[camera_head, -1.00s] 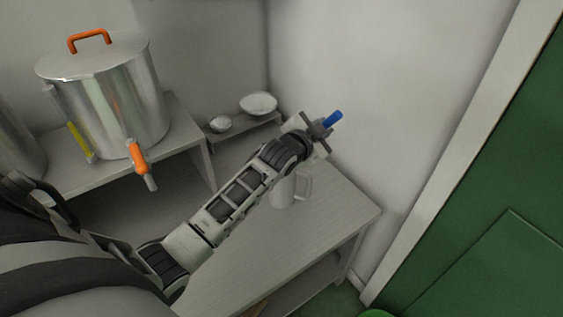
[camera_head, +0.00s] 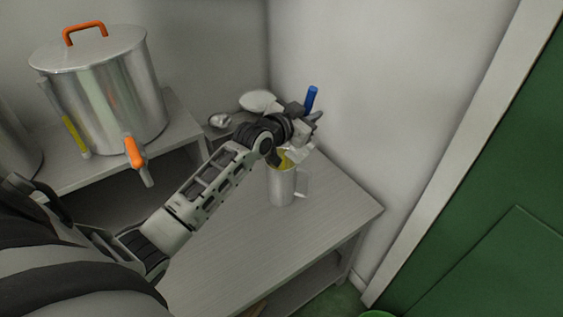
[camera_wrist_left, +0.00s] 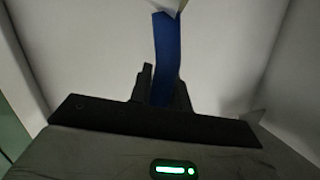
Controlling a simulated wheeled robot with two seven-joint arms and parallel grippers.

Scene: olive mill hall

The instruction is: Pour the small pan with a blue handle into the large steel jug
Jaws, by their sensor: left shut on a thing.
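The large steel jug (camera_head: 283,191) stands upright on the grey table, its handle to the right. My left gripper (camera_head: 308,113) is shut on the blue handle (camera_head: 311,97) of the small pan, up and right of the jug's mouth. The blue handle also shows in the left wrist view (camera_wrist_left: 167,48), between the fingers of the left gripper (camera_wrist_left: 162,92). The pan's body is mostly hidden by my gripper; a pale part (camera_head: 299,153) shows at the jug's rim. Something yellow shows at the jug's mouth; I cannot tell whether it is in the pan or jug. My right gripper is out of view.
A big steel tank (camera_head: 110,95) with an orange-handled tap stands on the left bench. The table (camera_head: 240,245) is bare in front of the jug. A wall and green door (camera_head: 490,220) are on the right.

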